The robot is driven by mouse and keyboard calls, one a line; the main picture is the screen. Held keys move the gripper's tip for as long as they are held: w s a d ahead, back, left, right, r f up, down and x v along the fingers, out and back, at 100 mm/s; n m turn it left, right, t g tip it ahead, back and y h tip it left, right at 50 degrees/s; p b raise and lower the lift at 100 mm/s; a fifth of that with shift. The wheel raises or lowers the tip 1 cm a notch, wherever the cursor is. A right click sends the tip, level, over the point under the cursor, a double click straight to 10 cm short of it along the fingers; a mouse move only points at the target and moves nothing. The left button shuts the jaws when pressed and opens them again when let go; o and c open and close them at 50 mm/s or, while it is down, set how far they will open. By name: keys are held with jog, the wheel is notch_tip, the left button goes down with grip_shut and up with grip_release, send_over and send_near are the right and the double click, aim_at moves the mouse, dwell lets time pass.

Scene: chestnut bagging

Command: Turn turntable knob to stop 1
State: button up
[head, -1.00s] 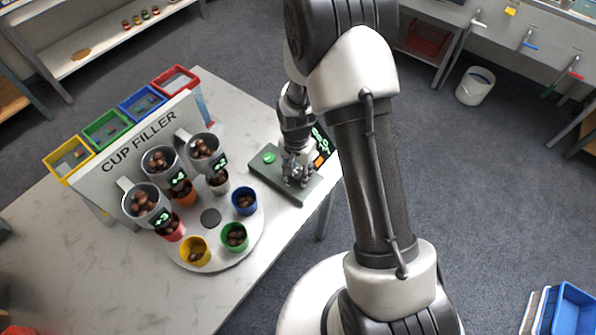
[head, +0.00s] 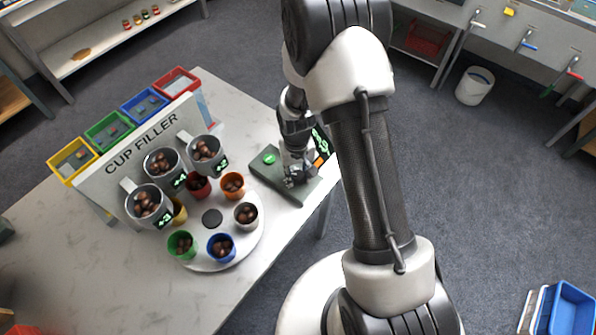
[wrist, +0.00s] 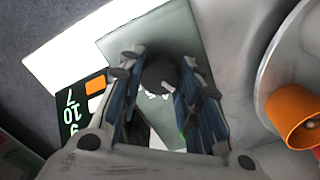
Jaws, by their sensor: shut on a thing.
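My gripper (head: 298,178) points down over the grey-green control panel (head: 262,176) at the table's right edge. In the wrist view its two blue-padded fingers (wrist: 158,72) are shut on a dark round knob (wrist: 160,76), which they partly hide. The white turntable (head: 250,237) carries a ring of cups around a dark hub (head: 212,218). The orange cup (head: 232,185) is at the upper right, the white cup (head: 246,215) at the right, the blue cup (head: 221,247) at the bottom and the green cup (head: 182,244) at the lower left. The red cup (head: 198,187) and yellow cup (head: 179,211) are partly hidden by hoppers.
The CUP FILLER board (head: 110,165) stands behind the turntable, with three chestnut-filled hoppers and coloured bins behind it. A green button (head: 270,158) and a tilted display (head: 320,145) are near my gripper.

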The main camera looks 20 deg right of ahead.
aim_at(298, 176)
jog(key=n+p, duration=0.1)
jog(key=n, duration=0.3)
jog(key=shift+n, duration=0.3)
jog(key=shift+n+p, duration=0.45)
jog(key=shift+n, duration=1.85)
jog(key=o, duration=1.1)
notch_tip(298, 176, up, 12)
jog(key=shift+s+a+r, duration=0.1)
